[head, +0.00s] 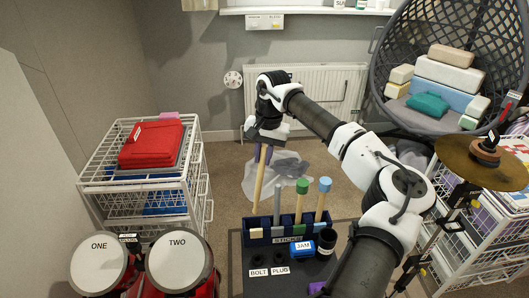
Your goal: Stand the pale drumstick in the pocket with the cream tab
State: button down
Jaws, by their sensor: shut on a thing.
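My gripper (264,148) is shut on the upper end of the pale drumstick (260,180), above the stick holder. The drumstick is close to upright, its top leaning slightly right. Its lower end meets the left end of the dark blue holder (287,239) marked STICKS, at the pocket with the cream tab (256,233). I cannot tell whether the tip is inside that pocket or just above or behind it. A grey stick (277,201), a green-tipped stick (301,203) and a blue-tipped stick (323,201) stand in the other pockets.
A dark jar (326,243) and labels JAM, BOLT and PLUG are by the holder on the dark mat (340,232). Drums (178,258) stand front left, a wire rack (140,175) behind them. A cymbal (485,162) is at right. Carpet behind the holder holds a crumpled translucent sheet (283,172).

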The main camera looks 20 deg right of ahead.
notch_tip(320, 180, down, 12)
jog(key=b, duration=0.7)
dwell(0.5)
jog(key=shift+f, duration=0.1)
jog(key=c, duration=1.3)
grip_release()
jog(key=shift+o, duration=0.2)
notch_tip(320, 180, up, 14)
jog(key=d+b, duration=0.1)
jog(key=shift+s+d+b, duration=0.15)
jog(key=shift+d+b, duration=0.15)
jog(key=shift+b, duration=0.1)
jog(key=shift+f, duration=0.15)
